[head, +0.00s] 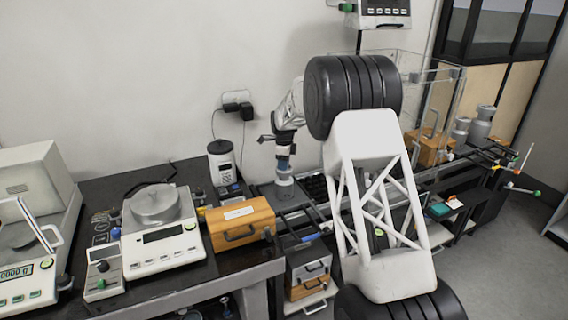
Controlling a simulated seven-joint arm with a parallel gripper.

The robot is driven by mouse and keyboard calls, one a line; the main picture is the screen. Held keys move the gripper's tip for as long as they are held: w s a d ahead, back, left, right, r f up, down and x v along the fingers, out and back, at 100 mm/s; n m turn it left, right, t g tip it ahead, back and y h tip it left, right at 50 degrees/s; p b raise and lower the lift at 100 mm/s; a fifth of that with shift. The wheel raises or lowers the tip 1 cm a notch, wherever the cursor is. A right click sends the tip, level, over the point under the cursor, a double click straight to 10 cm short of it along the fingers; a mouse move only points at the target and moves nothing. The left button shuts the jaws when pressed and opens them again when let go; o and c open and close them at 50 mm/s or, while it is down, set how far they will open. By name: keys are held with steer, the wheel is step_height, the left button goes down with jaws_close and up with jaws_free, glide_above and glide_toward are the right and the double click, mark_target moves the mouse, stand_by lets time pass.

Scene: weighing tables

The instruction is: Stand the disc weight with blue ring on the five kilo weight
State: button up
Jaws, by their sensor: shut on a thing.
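My gripper (284,161) points down over the dark bench beyond the orange wooden case. It is small in the view and its fingers are hard to make out. A bluish band shows at its lower end, which looks like the disc weight with blue ring in its jaws. Just below is a small grey rounded piece (284,182) over a dark plate; it may be the five kilo weight, but I cannot tell, nor whether the two touch. Two grey knobbed weights (484,123) (461,130) stand far right; no marking is readable.
An orange wooden case (240,222) stands on the bench near a balance (158,228). Another balance (18,262) is at far left. A white device (222,162) stands by the wall. A glass enclosure (447,92) and wooden box (431,148) are at right. My arm hides the middle right.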

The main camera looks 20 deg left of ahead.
steer(key=shift+f, duration=0.1)
steer(key=o, duration=1)
steer(key=shift+o, duration=0.2)
step_height(320, 180, up, 12)
stand_by(1.0)
